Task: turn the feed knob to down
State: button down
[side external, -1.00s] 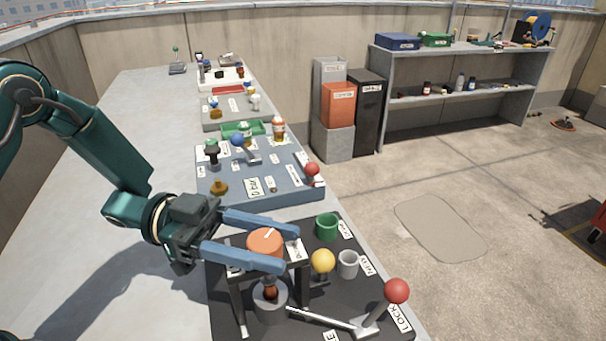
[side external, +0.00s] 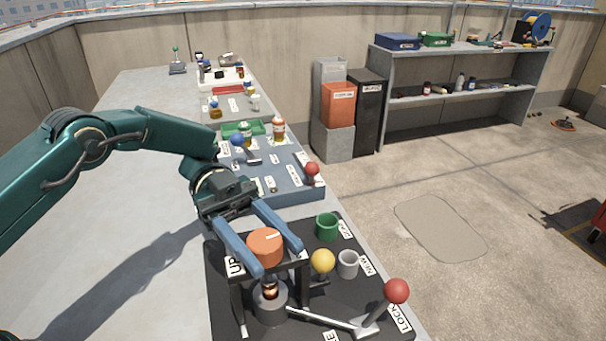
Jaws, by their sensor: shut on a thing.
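The feed knob (side external: 265,248) is an orange round cap on top of a dark frame (side external: 238,300) at the front of the bench. A short white mark on its top points toward the right of the picture. My gripper (side external: 275,258) reaches it from behind, with one blue finger on each side, shut on the knob. A label reading "UP" (side external: 232,266) shows at the left of the frame top. The down label cannot be made out; my right finger covers that side. Under the frame, a grey cylinder (side external: 271,306) holds a bright orange-lit piece (side external: 270,288).
On the same black board (side external: 330,295) stand a yellow ball knob (side external: 323,261), a green cup (side external: 327,226), a grey cup (side external: 348,263) and a red-balled lever (side external: 397,291). A blue-grey panel (side external: 305,195) lies behind. The bench at left is clear.

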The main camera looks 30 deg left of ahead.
jog(key=shift+s+m+g+y, duration=0.1)
jog(key=shift+m+g+y, duration=0.8)
jog(key=shift+g, duration=0.5)
jog(key=shift+c, duration=1.6)
grip_release()
jog(key=shift+n+t+h, duration=0.6)
jog(key=shift+t, duration=0.4)
